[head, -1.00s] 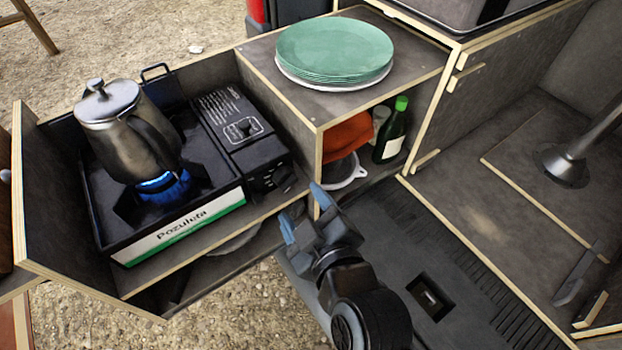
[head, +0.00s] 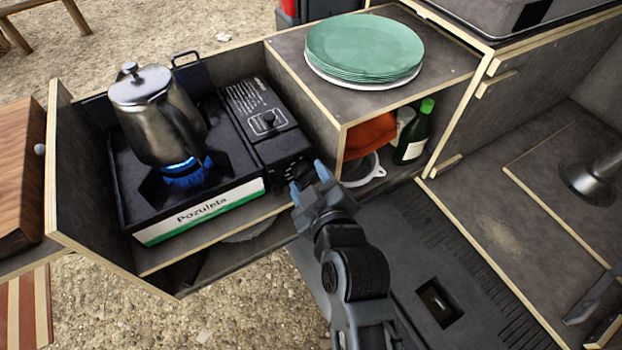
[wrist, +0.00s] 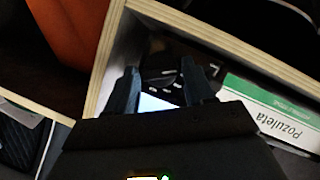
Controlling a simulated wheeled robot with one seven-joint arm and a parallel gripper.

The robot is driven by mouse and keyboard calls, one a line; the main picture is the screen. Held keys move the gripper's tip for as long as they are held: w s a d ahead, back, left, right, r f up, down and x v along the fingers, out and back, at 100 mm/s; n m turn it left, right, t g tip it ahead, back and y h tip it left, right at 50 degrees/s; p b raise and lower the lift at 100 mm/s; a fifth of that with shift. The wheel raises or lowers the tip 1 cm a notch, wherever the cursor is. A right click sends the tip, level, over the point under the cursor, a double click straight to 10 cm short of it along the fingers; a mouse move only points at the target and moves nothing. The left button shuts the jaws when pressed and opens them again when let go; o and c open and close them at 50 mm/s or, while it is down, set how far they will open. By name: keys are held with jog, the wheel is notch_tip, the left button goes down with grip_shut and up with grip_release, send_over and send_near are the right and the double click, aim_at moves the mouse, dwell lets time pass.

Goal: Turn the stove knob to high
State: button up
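The black camping stove (head: 255,128) sits in the left wooden compartment, with a green and white "Pozuleta" label (head: 200,210) on its front. A blue flame (head: 187,172) burns under a steel kettle (head: 158,115). The dark knob (head: 284,178) is on the front face of the stove's right-hand control section; its setting is too dark to read. My gripper (head: 308,181) is open, just in front of that face. In the wrist view my gripper (wrist: 160,84) has its fingers apart, with the dark control face (wrist: 165,75) beyond them. I cannot tell whether they touch the knob.
A wooden divider edge (head: 340,150) stands close to the right of my gripper. Green plates (head: 364,45) lie on the shelf above, with an orange item (head: 370,135) and a green bottle (head: 413,135) below. Open ground lies in front of the stove.

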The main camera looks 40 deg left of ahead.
jog(key=c, duration=0.7)
jog(key=shift+w+d+m+g+b, duration=0.1)
jog(key=shift+w+m+g+b, duration=0.1)
jog(key=shift+m+g+b, duration=0.55)
jog(key=shift+c, duration=0.2)
jog(key=shift+m+g+y, duration=0.4)
jog(key=shift+m+g, duration=0.05)
jog(key=shift+m, duration=0.6)
jog(key=o, duration=1)
jog(key=shift+o, duration=0.2)
jog(key=shift+r, duration=0.1)
jog(key=v, duration=0.7)
jog(key=shift+s+d+r+b, duration=0.15)
jog(key=shift+d+b, duration=0.15)
jog(key=shift+d, duration=0.1)
